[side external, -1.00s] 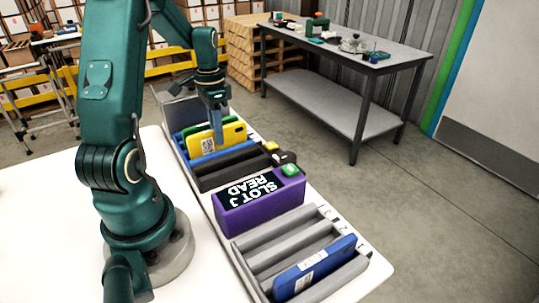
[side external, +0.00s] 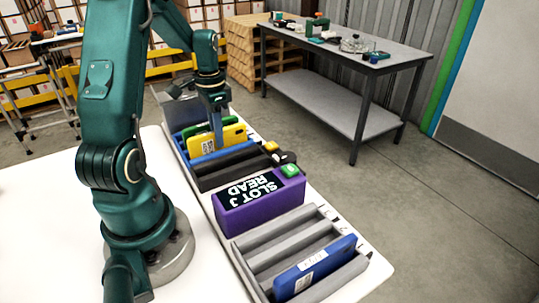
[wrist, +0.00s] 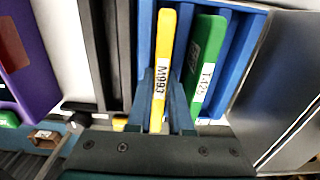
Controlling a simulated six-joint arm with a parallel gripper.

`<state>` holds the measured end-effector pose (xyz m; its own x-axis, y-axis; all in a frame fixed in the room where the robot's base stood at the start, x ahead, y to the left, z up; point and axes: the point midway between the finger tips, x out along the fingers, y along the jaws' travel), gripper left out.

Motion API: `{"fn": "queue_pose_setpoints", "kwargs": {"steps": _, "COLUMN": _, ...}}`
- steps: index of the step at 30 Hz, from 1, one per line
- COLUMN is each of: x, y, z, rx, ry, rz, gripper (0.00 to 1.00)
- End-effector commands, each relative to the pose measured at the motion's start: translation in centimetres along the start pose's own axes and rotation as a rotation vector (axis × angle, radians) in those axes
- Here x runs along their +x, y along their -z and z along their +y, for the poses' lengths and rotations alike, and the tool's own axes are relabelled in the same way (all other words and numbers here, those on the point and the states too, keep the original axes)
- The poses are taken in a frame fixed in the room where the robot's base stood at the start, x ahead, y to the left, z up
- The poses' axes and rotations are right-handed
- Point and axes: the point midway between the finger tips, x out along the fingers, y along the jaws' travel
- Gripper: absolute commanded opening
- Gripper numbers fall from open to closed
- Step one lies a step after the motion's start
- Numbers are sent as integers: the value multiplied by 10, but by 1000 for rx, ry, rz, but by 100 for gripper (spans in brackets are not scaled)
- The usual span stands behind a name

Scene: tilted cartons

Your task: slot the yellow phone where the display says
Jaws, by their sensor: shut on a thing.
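The yellow phone (side external: 234,135) stands on edge in the blue slotted rack (side external: 206,157), tilted in the side view. Its white label is readable in the wrist view (wrist: 161,75) as M993. My gripper (side external: 217,135) is shut on the phone's upper edge; its fingers lie on both sides of the phone in the wrist view (wrist: 168,112). The display is on a purple box (side external: 258,207); its text shows upside down, reading READ and SLOT with a last character that looks like 3 or J.
A green phone (wrist: 207,65) stands beside the yellow one in the blue rack. A black slotted rack (side external: 225,167) lies between it and the purple box. A grey rack (side external: 270,240) in front holds a blue phone (side external: 314,268) and has empty slots. A grey box (side external: 205,105) stands behind.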

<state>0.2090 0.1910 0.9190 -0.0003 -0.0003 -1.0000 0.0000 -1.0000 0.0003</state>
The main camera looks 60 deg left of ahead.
Motion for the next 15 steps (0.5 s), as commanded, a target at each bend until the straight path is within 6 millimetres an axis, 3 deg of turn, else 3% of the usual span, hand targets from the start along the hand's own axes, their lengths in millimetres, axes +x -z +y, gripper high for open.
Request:
{"fn": "queue_pose_setpoints", "kwargs": {"steps": 4, "x": 0, "y": 0, "z": 0, "rx": 0, "ry": 0, "rz": 0, "gripper": 0}}
{"fn": "queue_pose_setpoints", "kwargs": {"steps": 5, "x": 0, "y": 0, "z": 0, "rx": 0, "ry": 0, "rz": 0, "gripper": 22}}
{"fn": "queue_pose_setpoints", "kwargs": {"steps": 6, "x": 0, "y": 0, "z": 0, "rx": 0, "ry": 0, "rz": 0, "gripper": 38}}
{"fn": "queue_pose_setpoints", "kwargs": {"steps": 7, "x": 0, "y": 0, "z": 0, "rx": 0, "ry": 0, "rz": 0, "gripper": 49}}
{"fn": "queue_pose_setpoints", "kwargs": {"steps": 8, "x": 0, "y": 0, "z": 0, "rx": 0, "ry": 0, "rz": 0, "gripper": 54}}
{"fn": "queue_pose_setpoints", "kwargs": {"steps": 15, "x": 0, "y": 0, "z": 0, "rx": 0, "ry": 0, "rz": 0, "gripper": 54}}
